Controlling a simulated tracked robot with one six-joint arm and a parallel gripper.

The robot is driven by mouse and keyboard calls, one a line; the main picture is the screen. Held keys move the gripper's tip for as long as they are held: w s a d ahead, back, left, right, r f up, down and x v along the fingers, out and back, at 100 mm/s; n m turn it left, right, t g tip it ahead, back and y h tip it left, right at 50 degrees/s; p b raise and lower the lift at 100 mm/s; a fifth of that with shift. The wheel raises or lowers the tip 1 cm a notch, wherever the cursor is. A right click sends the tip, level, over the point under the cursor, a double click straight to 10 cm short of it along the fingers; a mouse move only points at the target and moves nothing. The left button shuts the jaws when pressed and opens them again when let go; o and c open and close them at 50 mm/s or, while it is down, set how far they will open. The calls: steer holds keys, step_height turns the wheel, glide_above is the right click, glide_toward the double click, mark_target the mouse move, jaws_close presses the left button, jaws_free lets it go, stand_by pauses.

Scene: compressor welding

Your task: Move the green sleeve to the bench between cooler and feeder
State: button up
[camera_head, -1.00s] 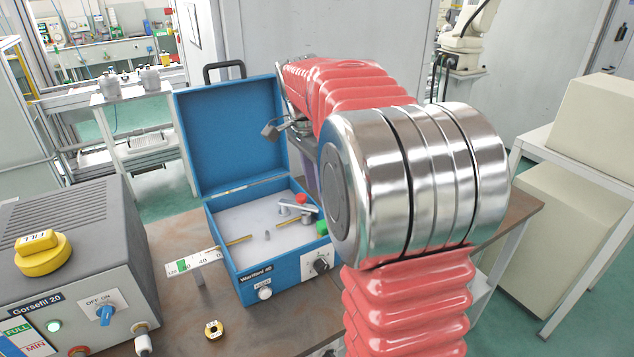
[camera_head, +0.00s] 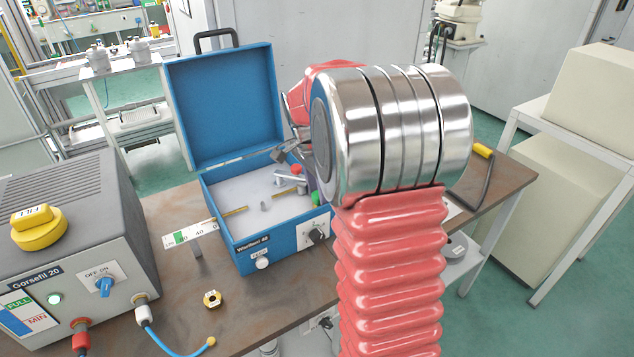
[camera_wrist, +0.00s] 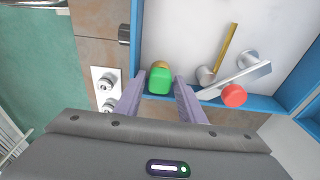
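The green sleeve (camera_wrist: 159,80) is inside the open blue case (camera_wrist: 140,28), near its front wall, with a brass-coloured end showing. The two purple fingers of my gripper (camera_wrist: 159,84) stand on either side of it, with narrow gaps visible, so the gripper looks open around it. In the head view a small part of the sleeve (camera_head: 313,198) shows at the case's right side, mostly hidden by my arm. The grey unit marked Gorsefil 20 (camera_head: 75,215) stands left of the case on the brown bench (camera_head: 240,310). I cannot tell which unit is the cooler or feeder.
A red-capped metal lever (camera_wrist: 234,94) and brass rod (camera_wrist: 226,52) lie close right of the sleeve. A white gauge strip (camera_head: 188,234) and brass nut (camera_head: 212,299) are between the grey unit and case. A blue hose (camera_head: 170,345) runs along the front.

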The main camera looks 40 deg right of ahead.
steer(key=shift+f, duration=0.4)
jaws_close()
steer(key=shift+c, duration=1.1)
jaws_free()
jaws_close()
steer(key=shift+r, duration=0.4)
steer(key=shift+r, duration=2.2)
